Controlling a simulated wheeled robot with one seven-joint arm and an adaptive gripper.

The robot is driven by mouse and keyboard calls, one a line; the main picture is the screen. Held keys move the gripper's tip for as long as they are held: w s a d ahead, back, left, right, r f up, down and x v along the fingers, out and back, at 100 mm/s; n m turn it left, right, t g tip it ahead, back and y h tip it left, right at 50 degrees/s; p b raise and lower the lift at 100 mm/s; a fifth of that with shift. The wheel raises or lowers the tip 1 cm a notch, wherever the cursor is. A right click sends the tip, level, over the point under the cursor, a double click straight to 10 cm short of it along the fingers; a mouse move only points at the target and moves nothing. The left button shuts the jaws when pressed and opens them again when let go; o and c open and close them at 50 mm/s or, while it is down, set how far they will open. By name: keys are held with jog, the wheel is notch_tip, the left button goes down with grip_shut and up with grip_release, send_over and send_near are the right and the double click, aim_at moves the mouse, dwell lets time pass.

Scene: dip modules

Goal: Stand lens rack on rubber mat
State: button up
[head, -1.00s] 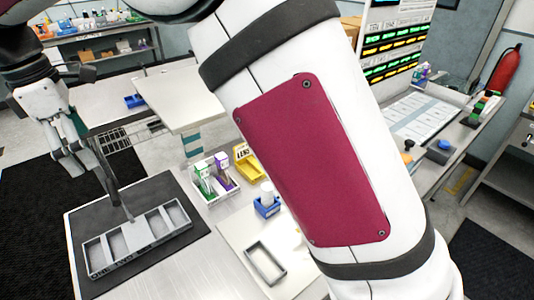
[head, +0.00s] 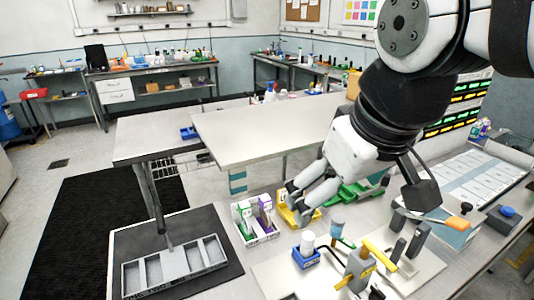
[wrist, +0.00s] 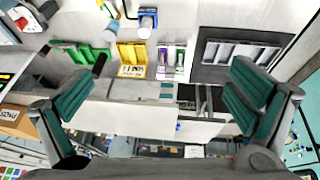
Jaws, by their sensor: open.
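The lens rack (head: 176,271) is a grey tray with several open compartments and a short post at its back edge. It stands upright on the dark rubber mat (head: 225,278) at the lower left of the head view. The wrist view also shows the rack (wrist: 240,54) on the mat (wrist: 213,73), at the upper right. My gripper (head: 298,208) is open and empty, in front of the yellow bin in the head view and well to the right of the rack. Its fingers (wrist: 165,95) are spread wide in the wrist view, with nothing between them.
A white bin with small boxes (head: 255,231) and a yellow bin (head: 287,212) stand right of the mat. A green bin (head: 362,190), a blue holder (head: 305,260) and a tool stand (head: 358,268) crowd the right. A pale raised table (head: 265,125) is behind.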

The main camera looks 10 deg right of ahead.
jog(key=s+f+m, duration=0.1)
jog(key=s+d+m, duration=0.1)
jog(key=s+d+f, duration=0.1)
jog(key=shift+s+f+m+t, duration=0.3)
jog(key=shift+s+m+t, duration=0.1)
dwell(1.0)
